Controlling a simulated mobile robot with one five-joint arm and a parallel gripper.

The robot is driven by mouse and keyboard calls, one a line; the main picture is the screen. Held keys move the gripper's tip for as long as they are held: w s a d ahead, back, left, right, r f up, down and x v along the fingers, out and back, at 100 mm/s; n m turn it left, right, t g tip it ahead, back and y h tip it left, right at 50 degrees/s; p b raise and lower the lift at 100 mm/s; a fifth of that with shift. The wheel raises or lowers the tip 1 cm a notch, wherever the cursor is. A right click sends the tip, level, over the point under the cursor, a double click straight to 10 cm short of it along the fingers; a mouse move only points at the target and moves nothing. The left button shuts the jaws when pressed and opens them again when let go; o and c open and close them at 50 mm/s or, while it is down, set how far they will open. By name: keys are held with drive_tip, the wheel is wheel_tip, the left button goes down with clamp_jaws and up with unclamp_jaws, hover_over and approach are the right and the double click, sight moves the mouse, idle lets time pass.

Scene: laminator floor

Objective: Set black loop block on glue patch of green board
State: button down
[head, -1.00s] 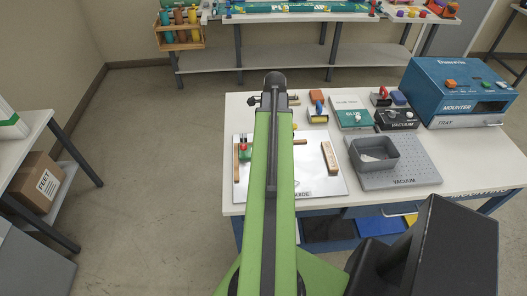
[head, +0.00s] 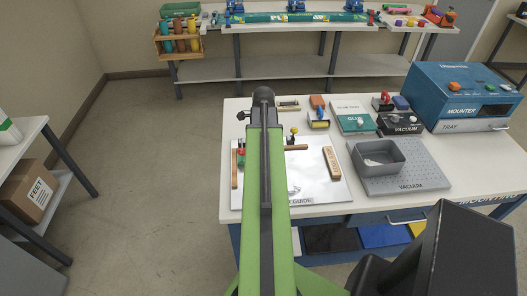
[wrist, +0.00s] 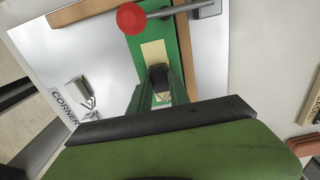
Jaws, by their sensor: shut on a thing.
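The green board (wrist: 145,18) lies on the white plate between wooden fences in the wrist view. A pale yellow glue patch (wrist: 153,50) shows on it. My gripper (wrist: 160,80) is shut on the black loop block (wrist: 159,73), which is over the patch's lower part in the picture. I cannot tell whether the block touches the patch. In the head view my arm hides the gripper, the block and most of the board.
A red-knobbed clamp (wrist: 131,18) reaches over the board close beyond the block. The white corner plate (head: 318,190) carries wooden fences (head: 332,163). A grey bin (head: 378,157) stands on the vacuum plate (head: 408,180) to the right. The blue mounter (head: 462,95) stands behind.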

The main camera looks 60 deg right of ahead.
drive_tip(key=c, duration=1.2)
unclamp_jaws()
drive_tip(key=shift+f, duration=0.1)
drive_tip(key=shift+c, duration=0.2)
wheel_tip(320, 180, up, 12)
drive_tip(key=p, duration=1.2)
